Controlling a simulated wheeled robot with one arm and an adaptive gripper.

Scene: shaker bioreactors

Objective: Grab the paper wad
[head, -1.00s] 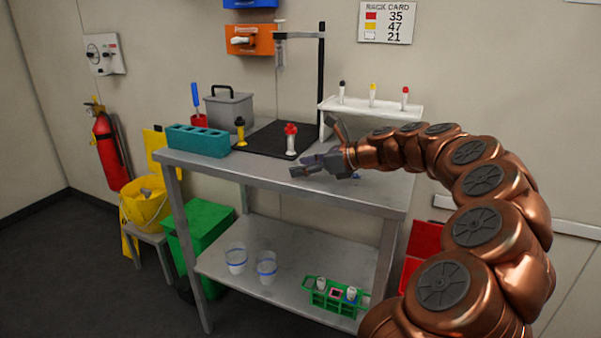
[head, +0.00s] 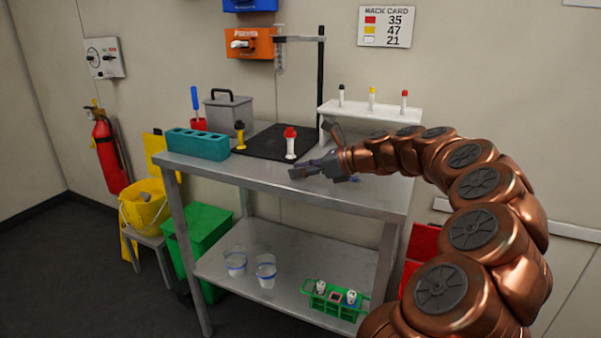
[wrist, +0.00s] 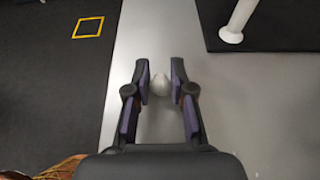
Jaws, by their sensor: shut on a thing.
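The paper wad (wrist: 160,84) is a small pale ball between the two fingers of my gripper (wrist: 160,80) in the wrist view. The fingers are closed in on it from both sides, near the table's front edge. In the head view my gripper (head: 297,172) is low over the front of the grey metal table (head: 270,180); the wad cannot be made out there.
A black mat (head: 262,143) with a red-capped white tube (head: 290,143) lies just behind my gripper. A yellow tube (head: 240,136), a teal block (head: 197,143) and a white tube rack (head: 370,110) stand further back. The table front edge is close.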

